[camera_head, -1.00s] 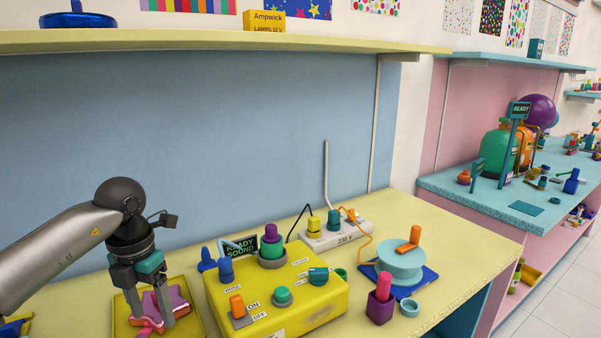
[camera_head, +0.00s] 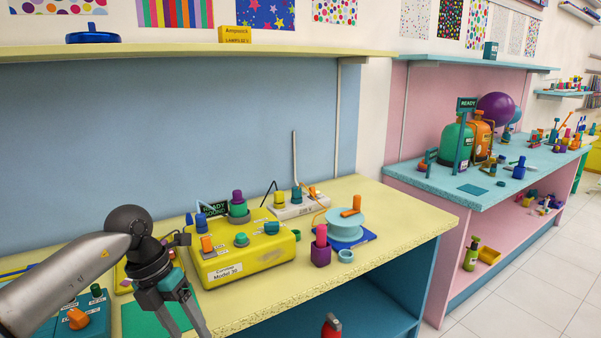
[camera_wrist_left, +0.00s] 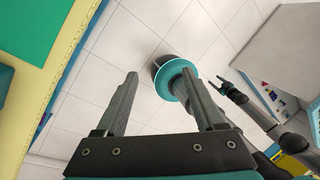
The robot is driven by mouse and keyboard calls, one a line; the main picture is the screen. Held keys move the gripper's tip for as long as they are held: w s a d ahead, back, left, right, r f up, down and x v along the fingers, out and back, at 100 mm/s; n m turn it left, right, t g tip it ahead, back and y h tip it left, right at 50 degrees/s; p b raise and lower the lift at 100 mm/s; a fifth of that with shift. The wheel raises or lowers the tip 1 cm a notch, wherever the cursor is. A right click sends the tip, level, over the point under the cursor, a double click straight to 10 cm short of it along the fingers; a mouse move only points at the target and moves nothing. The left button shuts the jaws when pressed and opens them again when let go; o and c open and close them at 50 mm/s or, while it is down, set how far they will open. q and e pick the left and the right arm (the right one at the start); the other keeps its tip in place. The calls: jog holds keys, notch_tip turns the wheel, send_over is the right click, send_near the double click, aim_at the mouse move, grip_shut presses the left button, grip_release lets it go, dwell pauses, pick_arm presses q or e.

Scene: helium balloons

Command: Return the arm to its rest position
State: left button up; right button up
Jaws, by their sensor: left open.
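My left arm (camera_head: 60,280) comes in from the left in the head view. Its gripper (camera_head: 186,322) hangs in front of the yellow bench's front edge area, over a green mat (camera_head: 140,318), fingers apart and empty.
A yellow control box (camera_head: 240,262) stands right of the left gripper, with a pale blue spool (camera_head: 345,224) beyond. A teal box (camera_head: 75,322) with knobs is at lower left. A yellow shelf (camera_head: 200,46) runs above. Open floor (camera_head: 530,285) lies at right.

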pick_arm(q)
jog(key=w+d+f+n+t+h+b, duration=0.1)
jog(key=w+d+f+n+t+h, duration=0.25)
jog(key=d+f+n+h, duration=0.75)
jog(key=s+a+f+n+t+y+b, duration=0.1)
jog(key=s+a+f+n+t+y, duration=0.2)
jog(key=f+n, duration=0.45)
jog(key=a+f+n+t+y+b, duration=0.15)
jog(key=f+n+t+y, duration=0.35)
jog(key=f, duration=0.5)
jog(key=s+a+f+n+g+y, duration=0.2)
jog(key=s+a+f+n, duration=0.15)
jog(key=s+f, duration=0.5)
jog(key=s+a+f+n+g+y, duration=0.25)
jog(key=s+f+n, duration=0.25)
jog(key=s+f, duration=0.4)
jog(key=s+f+n+g+y, duration=0.1)
jog(key=s+f+n+g, duration=0.1)
jog(key=s, duration=0.9)
jog(key=s+f+n+g, duration=0.2)
jog(key=s+f+g, duration=0.1)
jog(key=s, duration=0.9)
jog(key=shift+d+f+y, duration=0.15)
jog(key=shift+f+y, duration=0.2)
jog(key=shift+f, duration=0.45)
pick_arm(e)
jog(key=f, duration=0.2)
jog(key=w+f, duration=0.1)
jog(key=f, duration=0.1)
jog(key=shift+w, duration=0.2)
